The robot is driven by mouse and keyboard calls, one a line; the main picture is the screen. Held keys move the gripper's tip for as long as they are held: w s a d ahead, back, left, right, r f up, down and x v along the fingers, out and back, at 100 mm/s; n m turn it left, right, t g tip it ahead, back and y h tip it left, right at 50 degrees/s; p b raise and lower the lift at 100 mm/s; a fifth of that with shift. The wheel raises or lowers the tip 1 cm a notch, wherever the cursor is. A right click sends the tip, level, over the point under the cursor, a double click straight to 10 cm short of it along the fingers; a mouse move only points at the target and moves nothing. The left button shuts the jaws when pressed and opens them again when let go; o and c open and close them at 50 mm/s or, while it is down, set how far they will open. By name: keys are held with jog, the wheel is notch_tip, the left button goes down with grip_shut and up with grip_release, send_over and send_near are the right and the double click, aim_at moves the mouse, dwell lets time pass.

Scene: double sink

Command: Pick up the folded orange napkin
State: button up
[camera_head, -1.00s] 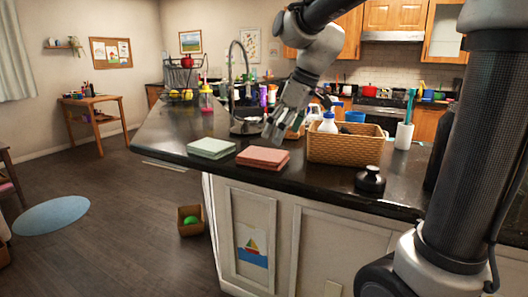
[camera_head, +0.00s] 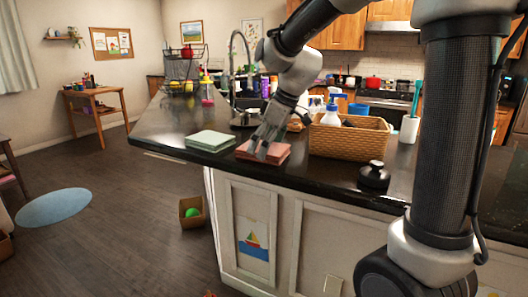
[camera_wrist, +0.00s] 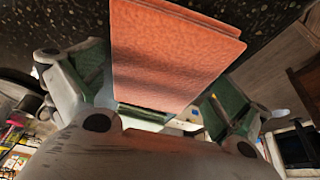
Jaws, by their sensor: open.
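The folded orange napkin (camera_head: 270,153) lies as a flat, layered square on the dark counter, near its front edge. In the wrist view the napkin (camera_wrist: 170,50) fills the top middle, between the two green-padded fingers. My gripper (camera_head: 262,148) points down at the napkin's left part, and its fingertips overlap the napkin in the head view. In the wrist view my gripper (camera_wrist: 158,100) is open, one finger on either side of the napkin. I cannot tell whether the fingers touch it.
A folded pale green napkin (camera_head: 211,140) lies just left of the orange one. A wicker basket (camera_head: 350,141) with bottles stands close on the right, and a black lidded jar (camera_head: 374,176) sits at the front right. The counter (camera_head: 165,130) is clear at the far left.

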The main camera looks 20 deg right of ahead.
jog(key=c, duration=0.8)
